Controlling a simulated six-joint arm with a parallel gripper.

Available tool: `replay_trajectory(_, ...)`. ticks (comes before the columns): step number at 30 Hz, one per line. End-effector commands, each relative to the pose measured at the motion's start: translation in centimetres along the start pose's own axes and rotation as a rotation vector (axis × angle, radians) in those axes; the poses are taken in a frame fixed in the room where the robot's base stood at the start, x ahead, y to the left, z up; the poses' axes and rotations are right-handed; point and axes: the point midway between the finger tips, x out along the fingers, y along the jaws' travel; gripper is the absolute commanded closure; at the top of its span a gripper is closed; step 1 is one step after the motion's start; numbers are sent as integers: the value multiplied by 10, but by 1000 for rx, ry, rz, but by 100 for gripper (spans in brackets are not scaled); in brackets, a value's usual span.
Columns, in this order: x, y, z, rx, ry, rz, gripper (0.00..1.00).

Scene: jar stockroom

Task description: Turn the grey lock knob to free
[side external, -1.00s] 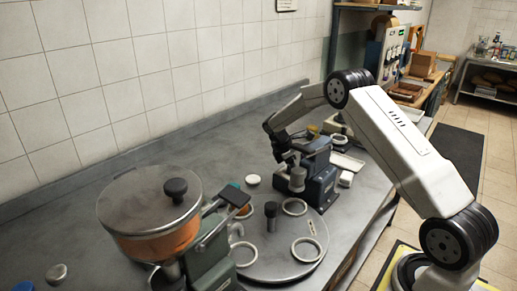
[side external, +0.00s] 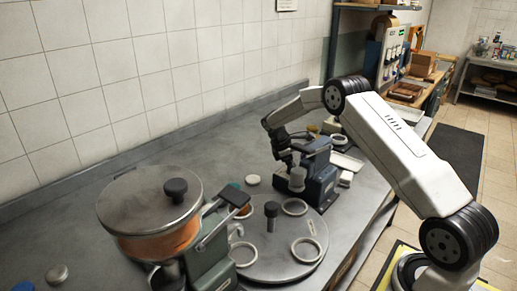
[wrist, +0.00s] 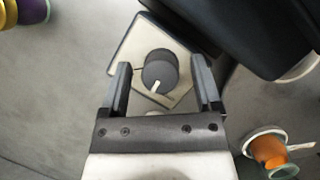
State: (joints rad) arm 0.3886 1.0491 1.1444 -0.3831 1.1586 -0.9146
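The grey lock knob (wrist: 160,72) is round and dark, on a pale plate, in the upper middle of the wrist view. Its white pointer mark is on the lower edge, pointing down and slightly left in the picture. My gripper (wrist: 160,63) is open, one finger on each side of the knob, with a visible gap on both sides in this view. I cannot tell its height over the knob. In the side external view my gripper (side external: 285,153) is low by the dark blue machine (side external: 318,172), and I cannot make out the knob there.
A dark machine body (wrist: 255,30) lies close to the right finger. An orange-filled jar (wrist: 268,150) is at the lower right. In the side view a round turntable (side external: 275,255) with several pale rings and a lidded hopper (side external: 150,205) stand nearer the camera. Bare bench lies toward the wall.

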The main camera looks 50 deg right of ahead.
Motion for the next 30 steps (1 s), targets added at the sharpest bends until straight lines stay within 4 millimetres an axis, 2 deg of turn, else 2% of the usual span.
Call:
replay_trajectory(10,-9,0,0,-1,0,0,19)
replay_trajectory(24,-65,0,0,1,1,2,19)
replay_trajectory(30,-77,0,0,0,0,0,19)
